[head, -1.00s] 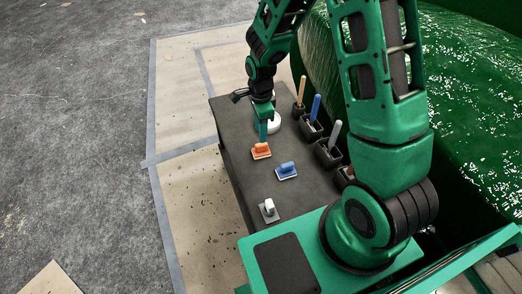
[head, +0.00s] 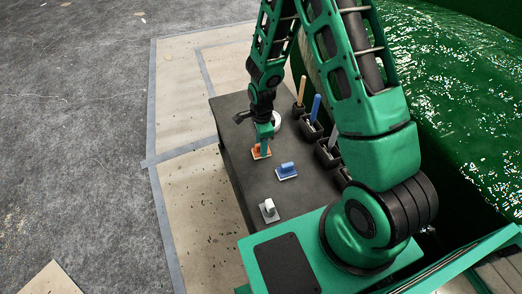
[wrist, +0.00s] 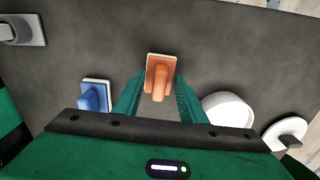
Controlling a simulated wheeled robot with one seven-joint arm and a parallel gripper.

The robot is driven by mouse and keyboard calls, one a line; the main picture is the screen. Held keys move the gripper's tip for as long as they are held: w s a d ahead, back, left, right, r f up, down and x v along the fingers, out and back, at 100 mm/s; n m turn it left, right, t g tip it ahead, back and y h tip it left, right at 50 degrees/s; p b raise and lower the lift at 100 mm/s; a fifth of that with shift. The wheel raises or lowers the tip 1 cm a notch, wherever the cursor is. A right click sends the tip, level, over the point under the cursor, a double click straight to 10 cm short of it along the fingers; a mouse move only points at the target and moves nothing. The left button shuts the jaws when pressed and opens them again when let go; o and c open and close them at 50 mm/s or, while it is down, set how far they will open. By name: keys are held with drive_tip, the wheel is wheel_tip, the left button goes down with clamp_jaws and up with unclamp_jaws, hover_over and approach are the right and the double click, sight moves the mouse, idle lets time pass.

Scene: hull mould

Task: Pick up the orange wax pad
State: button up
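The orange wax pad (head: 257,153) lies on the dark table top, an orange block with a raised grip on a pale base. My gripper (head: 264,132) is just above it and hides part of it in the head view. In the wrist view the orange pad (wrist: 161,72) shows between the tips of my two green fingers (wrist: 155,85), which stand apart on either side of its grip. The gripper is open. I cannot tell whether the fingers touch the pad.
A blue pad (head: 286,171) and a grey-white pad (head: 269,210) lie nearer on the table (head: 237,165). A white round bowl (wrist: 229,109) is beside my gripper in the wrist view. Black holders with upright handled tools, one blue (head: 316,107), line the right edge, beside the green hull mould (head: 450,90).

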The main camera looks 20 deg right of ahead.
drive_tip(key=shift+c, duration=0.4)
clamp_jaws()
drive_tip(key=shift+r, duration=0.75)
wheel_tip(320, 180, up, 2)
drive_tip(key=shift+r, duration=0.2)
drive_tip(key=s+a+r, duration=0.5)
drive_tip(key=a+r, duration=0.2)
drive_tip(key=a, duration=0.3)
drive_tip(key=shift+a, duration=0.25)
